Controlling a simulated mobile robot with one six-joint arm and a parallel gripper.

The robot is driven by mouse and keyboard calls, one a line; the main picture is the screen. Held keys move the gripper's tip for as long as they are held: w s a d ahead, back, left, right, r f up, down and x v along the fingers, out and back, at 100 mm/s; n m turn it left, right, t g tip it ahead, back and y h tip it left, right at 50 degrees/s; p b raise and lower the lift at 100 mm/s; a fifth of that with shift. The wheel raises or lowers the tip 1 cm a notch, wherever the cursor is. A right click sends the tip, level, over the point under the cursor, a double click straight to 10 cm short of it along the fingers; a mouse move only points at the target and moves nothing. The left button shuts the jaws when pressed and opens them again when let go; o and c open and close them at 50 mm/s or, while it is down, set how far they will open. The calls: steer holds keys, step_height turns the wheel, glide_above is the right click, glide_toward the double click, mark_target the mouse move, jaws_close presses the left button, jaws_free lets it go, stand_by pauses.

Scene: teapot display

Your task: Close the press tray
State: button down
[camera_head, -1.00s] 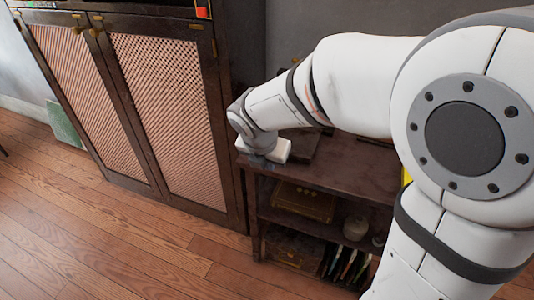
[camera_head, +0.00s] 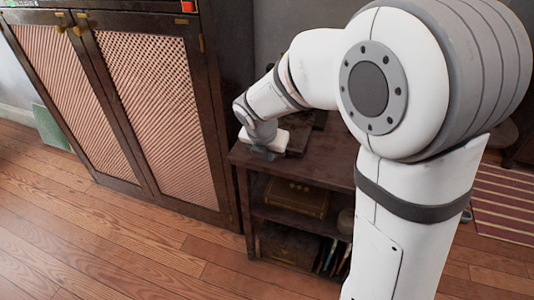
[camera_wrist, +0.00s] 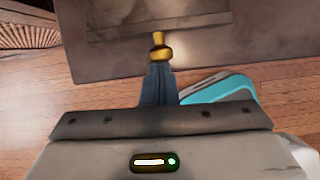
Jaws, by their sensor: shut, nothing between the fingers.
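In the wrist view a brass knob (camera_wrist: 158,46) stands at the near edge of a dark, flat, framed panel (camera_wrist: 215,20), which looks like the press tray. My gripper (camera_wrist: 158,72) is shut and empty, its fingertips right at the knob; I cannot tell whether they touch it. In the head view my gripper (camera_head: 262,155) is low over the left end of the dark shelf unit's top (camera_head: 325,165). My wrist and arm hide most of the press there, so how far the tray is out cannot be told.
A turquoise and white object (camera_wrist: 215,88) lies just right of my fingers in the wrist view. A tall cabinet with lattice doors (camera_head: 145,90) stands left of the shelf unit. Lower shelves hold a brass-toned box (camera_head: 297,197) and books. The wooden floor (camera_head: 130,240) in front is clear.

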mark_target(285, 126)
steer(key=w+d+p, duration=0.1)
steer(key=w+p, duration=0.2)
steer(key=w, duration=0.1)
steer(key=w+d+p, duration=0.2)
steer(key=w+p, duration=0.1)
steer(key=w, duration=0.2)
steer(key=w+d+p, duration=0.2)
steer(key=w+p, duration=0.1)
steer(key=w, duration=0.1)
steer(key=shift+w+r, duration=0.1)
steer(key=shift+w, duration=0.2)
steer(key=shift+r, duration=0.1)
